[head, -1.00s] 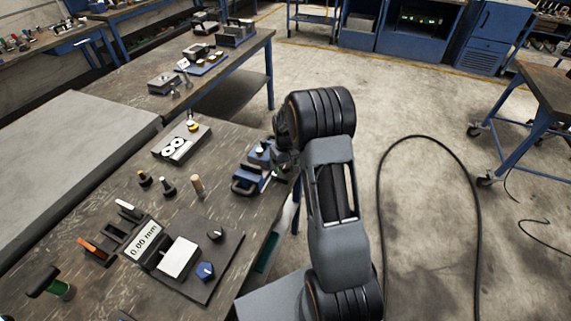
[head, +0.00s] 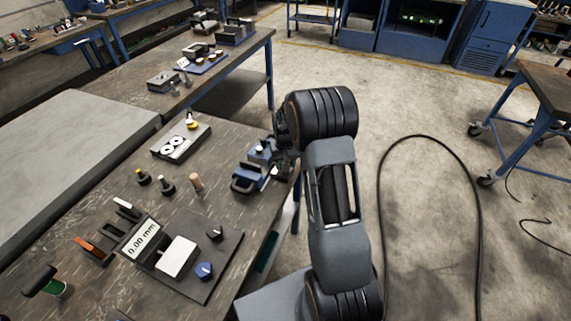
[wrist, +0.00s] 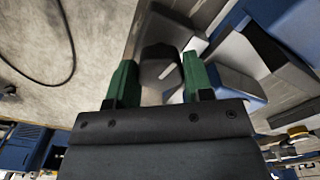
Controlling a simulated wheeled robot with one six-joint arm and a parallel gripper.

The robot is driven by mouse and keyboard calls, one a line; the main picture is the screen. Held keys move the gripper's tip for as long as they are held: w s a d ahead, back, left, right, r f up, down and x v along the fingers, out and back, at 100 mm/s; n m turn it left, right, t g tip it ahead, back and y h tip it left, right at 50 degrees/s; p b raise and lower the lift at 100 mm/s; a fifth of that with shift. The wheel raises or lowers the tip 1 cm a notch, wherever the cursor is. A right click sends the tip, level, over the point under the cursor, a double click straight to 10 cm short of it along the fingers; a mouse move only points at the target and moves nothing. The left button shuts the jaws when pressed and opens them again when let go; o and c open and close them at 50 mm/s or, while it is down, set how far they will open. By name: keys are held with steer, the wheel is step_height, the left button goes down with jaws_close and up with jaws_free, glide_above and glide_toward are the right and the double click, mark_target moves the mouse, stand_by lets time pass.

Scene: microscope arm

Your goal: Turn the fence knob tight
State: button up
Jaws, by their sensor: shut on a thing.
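A dark knob with a pale mark on its top (wrist: 160,70) sits between the green fingertips of my gripper (wrist: 158,82) in the wrist view. My gripper is shut on this knob, one finger on each side. Blue and grey parts of a fixture (wrist: 236,80) lie just right of the fingers. In the head view the blue fixture (head: 247,178) stands at the table's right edge. My arm hides the gripper and the held knob there. The pale mark's exact direction is hard to read.
A cable (head: 474,220) lies on the open floor at right.

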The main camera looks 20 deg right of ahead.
steer(key=o, duration=0.9)
step_height(320, 180, up, 14)
steer(key=shift+f+b, duration=0.1)
steer(key=shift+b, duration=0.25)
steer(key=shift+w, duration=0.1)
stand_by(0.5)
steer(key=s+a+r+n+t, duration=0.1)
steer(key=s+a, duration=0.2)
steer(key=s, duration=0.4)
steer(key=s+a+r+t, duration=0.1)
steer(key=s+a, duration=0.3)
steer(key=s, duration=0.3)
steer(key=s+a+r+n+t, duration=0.1)
steer(key=s+a+r, duration=0.1)
steer(key=s, duration=0.6)
steer(key=shift+s+a+n+t, duration=0.1)
steer(key=shift+a+n+t, duration=0.25)
steer(key=shift+a, duration=0.5)
